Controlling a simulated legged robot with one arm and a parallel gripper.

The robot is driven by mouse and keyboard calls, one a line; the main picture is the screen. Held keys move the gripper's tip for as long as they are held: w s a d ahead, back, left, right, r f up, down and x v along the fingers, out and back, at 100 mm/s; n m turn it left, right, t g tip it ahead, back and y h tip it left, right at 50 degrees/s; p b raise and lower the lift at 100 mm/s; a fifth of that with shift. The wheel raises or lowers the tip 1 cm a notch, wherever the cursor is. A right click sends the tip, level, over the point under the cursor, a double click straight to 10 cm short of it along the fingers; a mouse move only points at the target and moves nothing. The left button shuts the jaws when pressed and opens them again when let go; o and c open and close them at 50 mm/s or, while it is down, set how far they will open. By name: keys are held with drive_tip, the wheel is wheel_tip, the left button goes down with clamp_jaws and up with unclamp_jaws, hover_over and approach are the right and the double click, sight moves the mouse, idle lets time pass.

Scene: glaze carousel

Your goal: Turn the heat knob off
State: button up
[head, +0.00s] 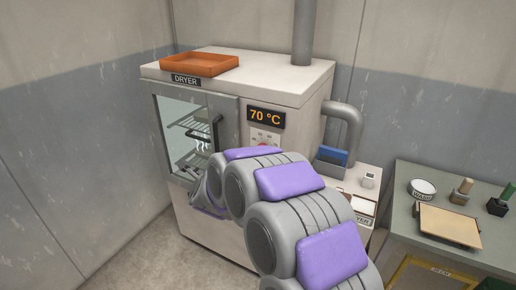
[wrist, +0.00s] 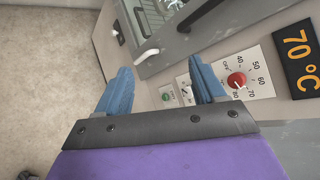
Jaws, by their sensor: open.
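The heat knob (wrist: 236,80) is round and red on a white dial plate with OFF and numbers from 40 to 80. Its pale pointer mark seems to lie towards the 70 and 80 end, but it is small. In the head view the dial plate (head: 265,138) shows under the display, partly covered by my arm. The dryer (head: 285,90) shows 70 °C on its display (head: 265,117). My gripper (wrist: 160,68) is open with blue fingers and nothing between them. In the wrist picture its right finger is just left of the knob; contact cannot be told.
A green button (wrist: 167,97) is on the dryer front between the fingers in the wrist view. The dryer's glass door (head: 192,130) looks shut and has a dark handle (head: 218,133). An orange tray (head: 199,64) lies on top. A green-grey table (head: 420,235) stands right.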

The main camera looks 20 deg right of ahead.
drive_tip(key=w+d+f+m+h, duration=0.1)
drive_tip(key=w+d+m+h, duration=0.2)
drive_tip(key=d, duration=0.5)
drive_tip(key=w+d+f+m+h, duration=0.1)
drive_tip(key=w+d+m+h, duration=0.3)
drive_tip(key=d+m, duration=0.3)
drive_tip(key=w+d+f+m+h, duration=0.1)
drive_tip(key=w+d+m+h, duration=0.3)
drive_tip(key=d, duration=0.6)
drive_tip(key=shift+w+d+f+m+g, duration=0.15)
drive_tip(key=shift+w+f+m+g, duration=0.2)
drive_tip(key=shift+m, duration=0.55)
drive_tip(key=shift+w+d+r+h, duration=0.15)
drive_tip(key=shift+r+h, duration=0.1)
drive_tip(key=shift+h, duration=0.05)
drive_tip(key=shift+w+a+r, duration=0.1)
drive_tip(key=shift+w+a, duration=0.2)
drive_tip(key=shift+a, duration=0.35)
drive_tip(key=shift+a+r, duration=0.1)
drive_tip(key=shift+a, duration=0.4)
drive_tip(key=shift+s+d+f, duration=0.1)
drive_tip(key=shift+d+f, duration=0.1)
drive_tip(key=shift+d, duration=0.65)
drive_tip(key=c, duration=0.3)
drive_tip(key=shift+d+r, duration=0.1)
drive_tip(key=shift+c, duration=1)
drive_tip(key=shift+a, duration=0.3)
drive_tip(key=c, duration=0.5)
drive_tip(key=shift+c, duration=0.2)
